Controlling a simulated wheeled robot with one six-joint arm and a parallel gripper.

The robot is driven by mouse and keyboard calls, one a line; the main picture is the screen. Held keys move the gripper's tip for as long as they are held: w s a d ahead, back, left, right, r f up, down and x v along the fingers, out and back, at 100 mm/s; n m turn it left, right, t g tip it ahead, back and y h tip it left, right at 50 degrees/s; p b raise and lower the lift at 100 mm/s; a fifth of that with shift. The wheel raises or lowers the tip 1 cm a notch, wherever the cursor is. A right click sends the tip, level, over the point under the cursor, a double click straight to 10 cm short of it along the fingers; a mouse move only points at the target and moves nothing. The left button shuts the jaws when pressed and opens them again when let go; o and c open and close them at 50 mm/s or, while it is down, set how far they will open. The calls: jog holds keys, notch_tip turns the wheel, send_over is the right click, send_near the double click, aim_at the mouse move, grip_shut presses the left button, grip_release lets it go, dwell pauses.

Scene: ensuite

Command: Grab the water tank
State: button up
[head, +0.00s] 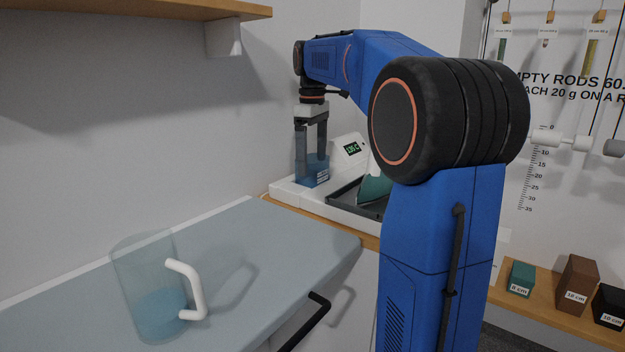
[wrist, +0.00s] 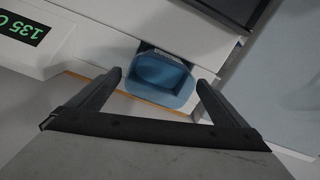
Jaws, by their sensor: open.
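The water tank (head: 313,173) is a small translucent blue container with a label, standing at the left part of a white appliance in the head view. In the wrist view the tank (wrist: 160,78) is seen from above as a blue box with an open top. My gripper (head: 311,152) points down over it with its fingers apart. In the wrist view the fingertips of my gripper (wrist: 159,80) lie on either side of the tank, with a gap visible on each side. Whether the fingertips reach below its rim is hard to tell.
The white appliance (head: 285,190) has a lit display (head: 352,149) and a dark tray (head: 345,197) on the right. A clear jug (head: 140,270) with a white handle stands on the grey counter (head: 270,225). A wooden shelf (head: 130,9) hangs above. Labelled blocks (head: 577,284) sit at right.

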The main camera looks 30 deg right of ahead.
jog(key=shift+f, duration=1.1)
jog(key=c, duration=1.3)
jog(key=shift+o, duration=0.2)
jog(key=shift+r, duration=0.25)
